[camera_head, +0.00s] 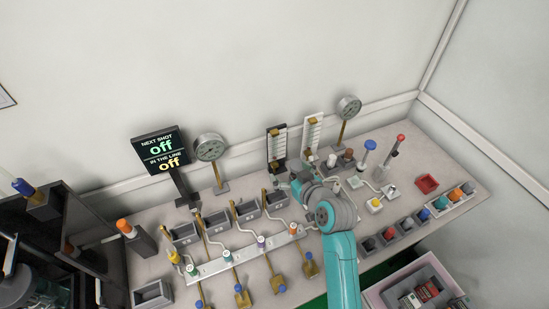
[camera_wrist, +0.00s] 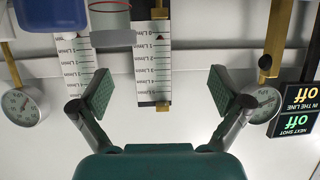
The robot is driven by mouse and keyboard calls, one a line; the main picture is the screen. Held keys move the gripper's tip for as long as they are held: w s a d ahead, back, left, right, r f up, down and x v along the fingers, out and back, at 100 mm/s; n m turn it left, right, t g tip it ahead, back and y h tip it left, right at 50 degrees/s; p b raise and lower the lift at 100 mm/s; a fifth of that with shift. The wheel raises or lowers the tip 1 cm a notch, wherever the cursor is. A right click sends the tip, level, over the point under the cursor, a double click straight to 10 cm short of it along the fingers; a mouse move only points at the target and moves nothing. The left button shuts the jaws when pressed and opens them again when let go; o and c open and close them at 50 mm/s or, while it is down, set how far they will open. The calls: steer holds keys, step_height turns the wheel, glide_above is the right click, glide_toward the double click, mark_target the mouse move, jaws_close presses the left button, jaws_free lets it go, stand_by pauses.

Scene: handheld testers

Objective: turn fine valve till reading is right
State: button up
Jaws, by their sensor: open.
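My gripper (camera_head: 298,178) reaches over the bench toward two upright flow meters. In the wrist view my gripper (camera_wrist: 160,92) is open, with its green pads wide apart and nothing between them. The dark-backed flow meter (camera_head: 277,146) and the white-backed flow meter (camera_head: 312,133) stand at the back wall. In the wrist view, upside down, one L/min scale (camera_wrist: 153,70) lies beyond the gap between the pads and another scale (camera_wrist: 77,62) is further left. A grey cylinder with a red ring (camera_wrist: 110,20) is at the top. I cannot tell which part is the fine valve.
The display (camera_head: 161,150) reads off on both lines. Round gauges stand left (camera_head: 210,147) and right (camera_head: 348,106) of the flow meters. A manifold with coloured valves (camera_head: 245,254) lies along the front left. Knobbed posts and a red tray (camera_head: 427,183) crowd the right.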

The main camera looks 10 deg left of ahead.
steer(key=shift+w+a+f, duration=0.15)
steer(key=shift+w, duration=0.05)
steer(key=shift+s, duration=0.1)
stand_by(0.4)
steer(key=v, duration=1)
